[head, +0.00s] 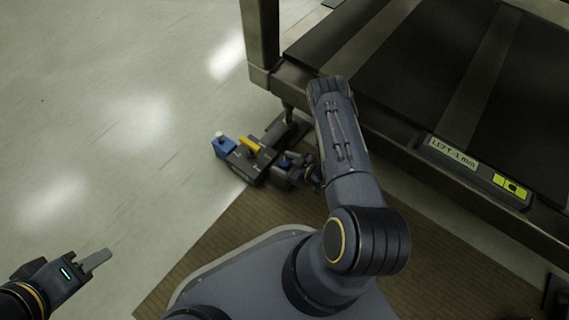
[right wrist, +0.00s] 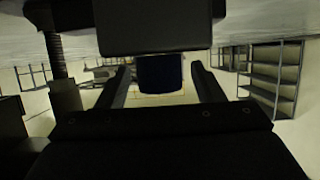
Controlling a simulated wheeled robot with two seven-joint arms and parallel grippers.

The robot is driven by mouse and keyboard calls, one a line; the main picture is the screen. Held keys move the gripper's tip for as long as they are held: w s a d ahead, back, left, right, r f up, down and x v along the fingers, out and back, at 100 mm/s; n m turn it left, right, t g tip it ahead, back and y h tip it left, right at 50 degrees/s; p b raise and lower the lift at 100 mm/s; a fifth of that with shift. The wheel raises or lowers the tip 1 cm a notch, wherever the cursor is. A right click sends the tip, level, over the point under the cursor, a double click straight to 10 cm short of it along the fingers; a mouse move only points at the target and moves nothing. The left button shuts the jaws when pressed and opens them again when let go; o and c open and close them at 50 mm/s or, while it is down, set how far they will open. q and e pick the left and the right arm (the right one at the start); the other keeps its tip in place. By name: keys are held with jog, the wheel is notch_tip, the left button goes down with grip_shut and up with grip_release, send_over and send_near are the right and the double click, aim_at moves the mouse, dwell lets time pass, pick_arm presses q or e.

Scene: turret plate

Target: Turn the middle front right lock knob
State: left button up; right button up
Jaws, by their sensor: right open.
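A blue block-like part (head: 225,147) with a pale tip shows in the head view at the low dark assembly beside the frame; I cannot tell for certain whether it is the lock knob. In the right wrist view a dark blue part (right wrist: 160,73) stands between the two fingers, with a gap on each side. My right gripper (right wrist: 160,88) is open, its fingers on either side of that part; no contact is visible. In the head view it is partly lost among dark parts. My left gripper (head: 97,260) is far off at the lower left, over bare floor; its finger opening is unclear.
A dark framed table (head: 400,150) with a post fills the upper right. Its edge carries a "LEFT -1 mm" label (head: 453,152) and a yellow-green indicator (head: 511,187). A yellow bar (head: 249,144) lies by the blue part. A brown mat (head: 215,235) is below; left floor is clear.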

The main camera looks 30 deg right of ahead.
jog(key=shift+w+a, duration=0.1)
jog(key=shift+w, duration=0.05)
jog(key=shift+c, duration=0.4)
jog(key=c, duration=0.9)
